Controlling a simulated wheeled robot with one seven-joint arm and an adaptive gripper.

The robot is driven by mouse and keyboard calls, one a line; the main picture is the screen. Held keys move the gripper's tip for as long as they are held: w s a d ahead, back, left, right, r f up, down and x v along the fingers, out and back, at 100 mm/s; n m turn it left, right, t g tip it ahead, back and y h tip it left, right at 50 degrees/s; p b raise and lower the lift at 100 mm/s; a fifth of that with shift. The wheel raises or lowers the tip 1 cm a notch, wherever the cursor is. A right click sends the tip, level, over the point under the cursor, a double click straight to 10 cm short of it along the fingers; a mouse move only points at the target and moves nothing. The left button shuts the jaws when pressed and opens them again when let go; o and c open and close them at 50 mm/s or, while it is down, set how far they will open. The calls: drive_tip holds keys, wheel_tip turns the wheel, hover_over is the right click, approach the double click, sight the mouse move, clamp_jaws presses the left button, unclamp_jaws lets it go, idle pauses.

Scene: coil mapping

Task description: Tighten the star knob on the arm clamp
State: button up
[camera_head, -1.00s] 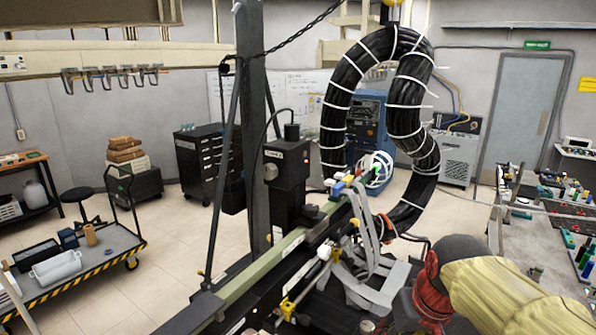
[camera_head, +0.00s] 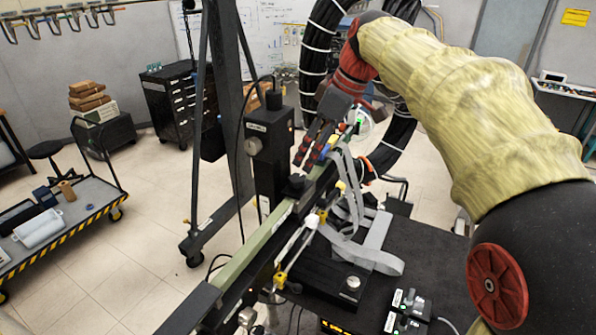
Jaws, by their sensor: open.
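A long green rail (camera_head: 262,235) runs from the lower left toward the middle. A small dark knob (camera_head: 297,183) stands on a black block on the rail; it may be the star knob of the arm clamp, but its lobes are too small to make out. My gripper (camera_head: 309,161) hangs from my arm just beyond and above this knob, fingers pointing down and left. It is open, and I see nothing held between its fingers. It appears apart from the knob, though the depth gap is hard to judge. The gripper covers part of the rail's far end.
A black upright box (camera_head: 270,150) stands left of the rail. Grey straps (camera_head: 372,245) hang right of it over a black table (camera_head: 428,255). A thick black coil (camera_head: 318,60) rises behind my arm. A cart (camera_head: 75,228) stands at the left, with open floor between.

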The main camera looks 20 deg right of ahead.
sight(298, 178)
drive_tip(key=x, duration=0.7)
drive_tip(key=shift+a+f, duration=0.1)
drive_tip(key=shift+f, duration=0.1)
drive_tip(key=c, duration=1.2)
drive_tip(key=shift+o, duration=0.2)
